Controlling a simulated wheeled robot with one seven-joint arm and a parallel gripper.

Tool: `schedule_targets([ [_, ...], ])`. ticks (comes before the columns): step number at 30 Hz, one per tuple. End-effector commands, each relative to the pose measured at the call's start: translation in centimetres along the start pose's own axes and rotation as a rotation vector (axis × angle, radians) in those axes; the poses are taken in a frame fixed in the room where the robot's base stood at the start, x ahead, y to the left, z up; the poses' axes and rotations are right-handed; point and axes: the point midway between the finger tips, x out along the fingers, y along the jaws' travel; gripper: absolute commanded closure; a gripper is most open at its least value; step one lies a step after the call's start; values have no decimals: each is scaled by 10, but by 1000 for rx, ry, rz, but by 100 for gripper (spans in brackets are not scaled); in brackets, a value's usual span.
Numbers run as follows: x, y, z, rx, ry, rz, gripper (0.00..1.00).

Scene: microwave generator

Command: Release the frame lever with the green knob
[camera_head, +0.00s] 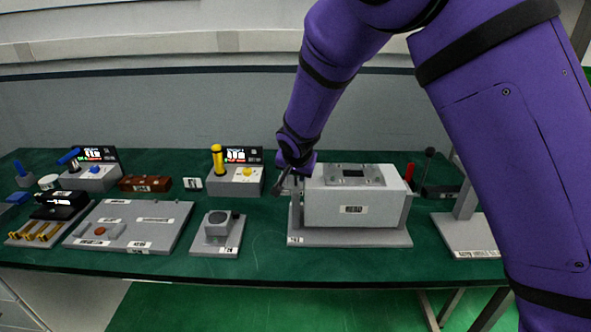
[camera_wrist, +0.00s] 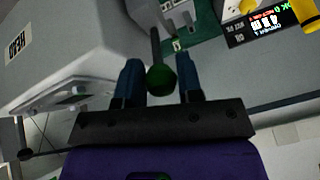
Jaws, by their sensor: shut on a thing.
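The green knob (camera_wrist: 161,80) sits on the end of a dark lever rod (camera_wrist: 155,45) in the wrist view. My gripper (camera_wrist: 161,76) has its two blue fingers on either side of the knob and is shut on it. In the head view my gripper (camera_head: 284,184) is at the left end of a grey box-shaped unit (camera_head: 335,208) on a flat base plate (camera_head: 350,238). The knob cannot be made out in the head view behind my gripper.
A control box (camera_head: 236,181) with a yellow handle and display stands left of the unit. A small block fixture (camera_head: 218,228) and flat grey plate (camera_head: 130,226) lie further left. A red lever (camera_head: 409,172) and black-knobbed lever (camera_head: 428,165) stand at right. The green tabletop (camera_head: 268,240) is bare in front.

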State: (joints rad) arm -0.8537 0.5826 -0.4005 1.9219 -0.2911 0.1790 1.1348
Motion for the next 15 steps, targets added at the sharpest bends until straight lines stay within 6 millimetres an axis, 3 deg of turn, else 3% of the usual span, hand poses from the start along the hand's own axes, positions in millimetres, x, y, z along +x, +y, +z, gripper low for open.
schedule_targets([
  [14,2,4,4,-1,-7,11,100],
  [15,2,4,4,-1,-7,11,58],
])
